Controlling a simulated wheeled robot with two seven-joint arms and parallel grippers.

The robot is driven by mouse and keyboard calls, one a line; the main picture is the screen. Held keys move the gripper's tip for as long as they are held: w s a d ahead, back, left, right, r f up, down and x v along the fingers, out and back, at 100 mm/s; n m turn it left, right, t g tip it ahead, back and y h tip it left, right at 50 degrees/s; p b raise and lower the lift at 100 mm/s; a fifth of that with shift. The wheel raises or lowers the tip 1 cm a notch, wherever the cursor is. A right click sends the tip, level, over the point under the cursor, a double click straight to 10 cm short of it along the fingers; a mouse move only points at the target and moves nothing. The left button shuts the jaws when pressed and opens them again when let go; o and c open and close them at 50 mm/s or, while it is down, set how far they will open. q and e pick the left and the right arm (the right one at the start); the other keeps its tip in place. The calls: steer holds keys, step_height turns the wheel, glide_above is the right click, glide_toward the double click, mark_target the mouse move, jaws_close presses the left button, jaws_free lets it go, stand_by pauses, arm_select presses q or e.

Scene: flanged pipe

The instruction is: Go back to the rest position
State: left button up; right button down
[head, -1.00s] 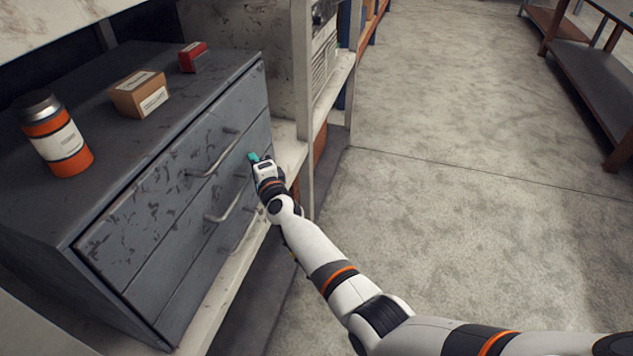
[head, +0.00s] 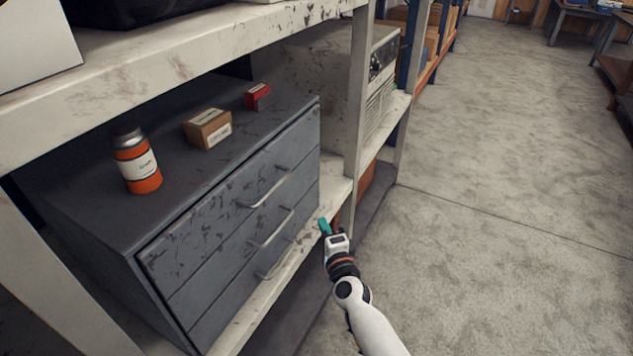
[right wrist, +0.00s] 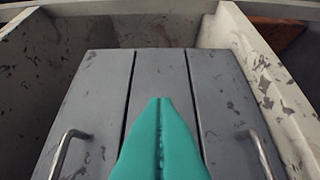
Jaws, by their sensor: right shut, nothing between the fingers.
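My right gripper (head: 325,226) is shut and empty, with its teal fingers pressed together. In the head view it is in front of the right end of the grey drawer cabinet (head: 70,215), apart from the handles. In the right wrist view the shut teal fingers (right wrist: 160,125) point toward the cabinet's drawer fronts (right wrist: 100,90), with a metal handle on each side. All the drawers look shut. My left gripper is out of view.
The cabinet stands on a worn white shelf (head: 250,312). An orange bottle (head: 137,162), a cardboard box (head: 208,129) and a small red box (head: 258,97) rest on it. A shelf post (head: 358,110) stands behind my gripper. The concrete floor (head: 500,170) at right is clear.

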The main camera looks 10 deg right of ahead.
steer(key=s+d+f+n+g, duration=0.25)
steer(key=s+f, duration=0.35)
steer(key=f, duration=0.4)
steer(key=s+d+f+n+g, duration=0.1)
steer(key=s+f+n+g, duration=0.25)
steer(key=s+f, duration=0.4)
steer(key=s+d+f+n+g, duration=0.1)
steer(key=s+f+n+g, duration=0.3)
steer(key=f, duration=0.8)
steer(key=s+d+f+n+g+h, duration=0.1)
steer(key=s+f, duration=0.4)
steer(key=s, duration=0.8)
steer(key=s+d+f+n+g+h, duration=0.1)
steer(key=s+d+f+n+g, duration=0.2)
steer(key=s, duration=0.9)
steer(key=s+d+f+n+g+h, duration=0.1)
steer(key=s+d+f+n, duration=0.3)
steer(key=s, duration=0.9)
steer(key=d+f+g, duration=0.1)
steer(key=d+f, duration=0.2)
steer(key=f, duration=0.1)
steer(key=shift+s+g, duration=0.3)
steer(key=shift+f, duration=0.1)
